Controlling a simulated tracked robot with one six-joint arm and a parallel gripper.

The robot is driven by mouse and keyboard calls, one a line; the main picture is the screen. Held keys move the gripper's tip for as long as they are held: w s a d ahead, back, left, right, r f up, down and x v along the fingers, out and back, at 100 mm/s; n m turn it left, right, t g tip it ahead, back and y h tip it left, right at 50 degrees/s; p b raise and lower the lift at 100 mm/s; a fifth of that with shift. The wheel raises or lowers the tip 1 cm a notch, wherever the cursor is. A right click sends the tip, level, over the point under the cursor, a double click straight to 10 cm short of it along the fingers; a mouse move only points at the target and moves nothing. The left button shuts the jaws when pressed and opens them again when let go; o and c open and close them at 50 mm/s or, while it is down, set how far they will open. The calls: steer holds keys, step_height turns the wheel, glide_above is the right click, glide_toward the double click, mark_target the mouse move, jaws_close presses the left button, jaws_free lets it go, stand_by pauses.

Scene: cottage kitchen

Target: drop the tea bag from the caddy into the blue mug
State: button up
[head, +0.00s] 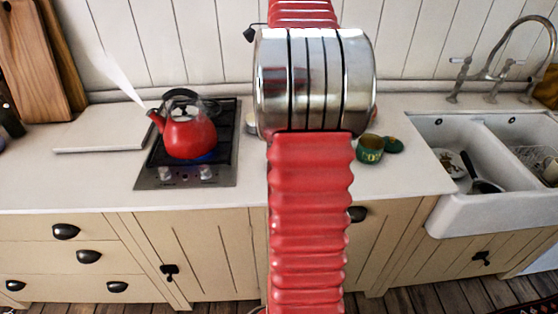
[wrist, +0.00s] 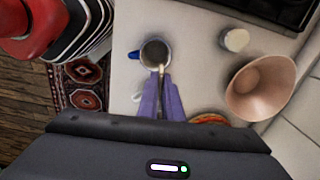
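In the wrist view, the blue mug (wrist: 134,55) stands upright on the counter, seen from above with its blue handle to the left and a dark inside. My gripper (wrist: 160,76) has its purple fingers close together just beside the mug's near rim in the picture. A small pale piece, which looks like the tea bag (wrist: 161,69), shows between the fingertips and overlaps the mug's rim. In the head view, the green caddy (head: 370,150) stands open right of my arm, its lid (head: 393,145) beside it. My arm hides the mug and gripper there.
A pinkish flared bowl (wrist: 260,88) and a small white pot (wrist: 234,40) stand right of the mug in the wrist view. The red kettle (head: 190,132) sits on the hob (head: 187,175). The sink (head: 480,205) is at the right.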

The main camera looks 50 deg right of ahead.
steer(key=shift+f, duration=3)
steer(key=o, duration=0.7)
steer(key=shift+r, duration=0.1)
step_height(320, 180, up, 14)
steer(key=shift+f, duration=0.2)
